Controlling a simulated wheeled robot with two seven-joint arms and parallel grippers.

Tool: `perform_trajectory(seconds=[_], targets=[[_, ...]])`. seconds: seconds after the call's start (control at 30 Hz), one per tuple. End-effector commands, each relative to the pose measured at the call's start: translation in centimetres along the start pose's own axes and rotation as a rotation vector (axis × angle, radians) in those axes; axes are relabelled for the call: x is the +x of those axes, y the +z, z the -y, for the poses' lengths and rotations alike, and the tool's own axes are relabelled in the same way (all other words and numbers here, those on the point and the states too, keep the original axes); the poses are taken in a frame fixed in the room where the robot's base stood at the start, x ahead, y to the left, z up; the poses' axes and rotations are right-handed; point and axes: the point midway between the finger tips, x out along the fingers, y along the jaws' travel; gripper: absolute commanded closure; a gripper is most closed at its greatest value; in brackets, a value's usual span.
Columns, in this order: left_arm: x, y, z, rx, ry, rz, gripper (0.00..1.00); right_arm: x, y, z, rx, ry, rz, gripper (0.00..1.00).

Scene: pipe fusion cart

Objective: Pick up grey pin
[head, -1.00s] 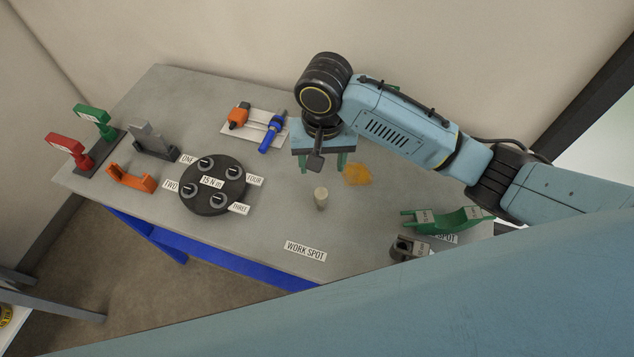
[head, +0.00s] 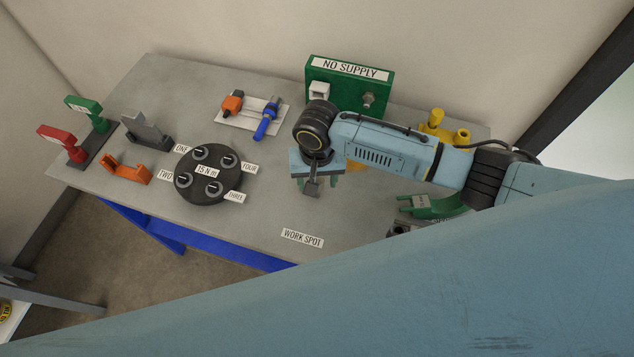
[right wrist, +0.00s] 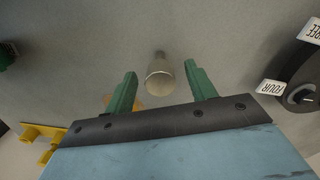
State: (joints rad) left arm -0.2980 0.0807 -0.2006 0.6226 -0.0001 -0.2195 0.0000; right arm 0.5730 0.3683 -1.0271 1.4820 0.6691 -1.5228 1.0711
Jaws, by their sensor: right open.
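The grey pin (right wrist: 159,80) is a short, pale grey upright cylinder on the bench. In the right wrist view it stands between the two green fingers of my right gripper (right wrist: 161,69), with a gap on each side. The gripper is open and holds nothing. In the head view my right gripper (head: 318,184) points down over the bench behind the work spot label, and it hides the pin there. My left gripper is not in view.
A black round fixture (head: 208,175) with numbered labels stands left of the gripper. A green NO SUPPLY box (head: 385,90) is at the back, yellow parts (head: 437,130) are at the back right, and a green cradle (head: 440,205) is at the right.

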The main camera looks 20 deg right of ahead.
Motion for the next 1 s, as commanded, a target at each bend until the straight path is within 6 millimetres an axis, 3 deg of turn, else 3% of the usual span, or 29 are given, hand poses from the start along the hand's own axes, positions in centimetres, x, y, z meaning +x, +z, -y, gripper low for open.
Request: perform_trajectory(seconds=[0.13,0.5,0.77,1.0], targets=[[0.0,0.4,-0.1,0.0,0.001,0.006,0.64,0.0,0.0,0.0,0.0,0.0,0.0,0.44],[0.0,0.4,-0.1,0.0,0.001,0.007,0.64,-0.1,0.0,0.0,0.0,0.0,0.0,0.93],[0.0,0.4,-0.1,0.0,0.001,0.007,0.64,-0.3,0.0,0.0,0.0,-0.001,-0.001,0.94],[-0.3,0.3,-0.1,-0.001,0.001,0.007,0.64,-4.1,-0.1,0.1,-0.001,-0.004,-0.003,0.94]])
